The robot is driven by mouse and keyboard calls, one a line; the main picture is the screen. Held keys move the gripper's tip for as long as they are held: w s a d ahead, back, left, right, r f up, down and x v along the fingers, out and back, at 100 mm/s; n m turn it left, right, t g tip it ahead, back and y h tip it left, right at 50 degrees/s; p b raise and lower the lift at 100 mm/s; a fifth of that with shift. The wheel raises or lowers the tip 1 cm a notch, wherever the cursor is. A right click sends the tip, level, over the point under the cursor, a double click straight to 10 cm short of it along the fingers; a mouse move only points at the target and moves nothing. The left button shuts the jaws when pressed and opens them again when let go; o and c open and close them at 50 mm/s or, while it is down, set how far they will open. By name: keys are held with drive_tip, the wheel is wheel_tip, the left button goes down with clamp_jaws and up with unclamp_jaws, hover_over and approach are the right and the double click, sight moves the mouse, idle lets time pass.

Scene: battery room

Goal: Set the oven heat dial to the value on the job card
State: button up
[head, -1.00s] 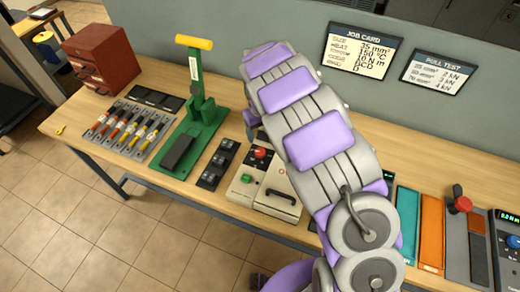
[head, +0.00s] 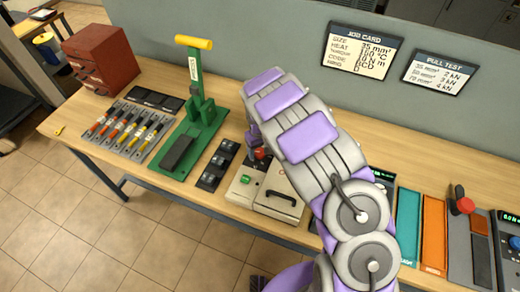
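The oven (head: 275,205) is a cream box on the bench with a black handle on its front door. A red dial (head: 260,154) and a green button (head: 245,179) sit on its left part. The job card (head: 360,50) on the back wall appears to read heat 150 °C. My gripper (head: 254,140) is at the red dial, pointing down and partly hidden behind my arm. It covers part of the dial, so the dial's setting is not readable. I cannot tell whether the fingers touch the dial or how far apart they are.
A green lever press (head: 195,120) and black blocks (head: 217,163) stand left of the oven. Teal (head: 407,225) and orange (head: 433,235) trays lie to its right. A red cabinet (head: 102,57) is at the far left. A pull test card (head: 437,72) hangs beside the job card.

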drive_tip(key=c, duration=1)
drive_tip(key=shift+m, duration=0.4)
drive_tip(key=m, duration=0.2)
drive_tip(key=shift+m+p, duration=0.3)
drive_tip(key=shift+m, duration=1.8)
drive_tip(key=o, duration=1)
drive_tip(key=shift+a, duration=0.1)
drive_tip(key=shift+o, duration=0.2)
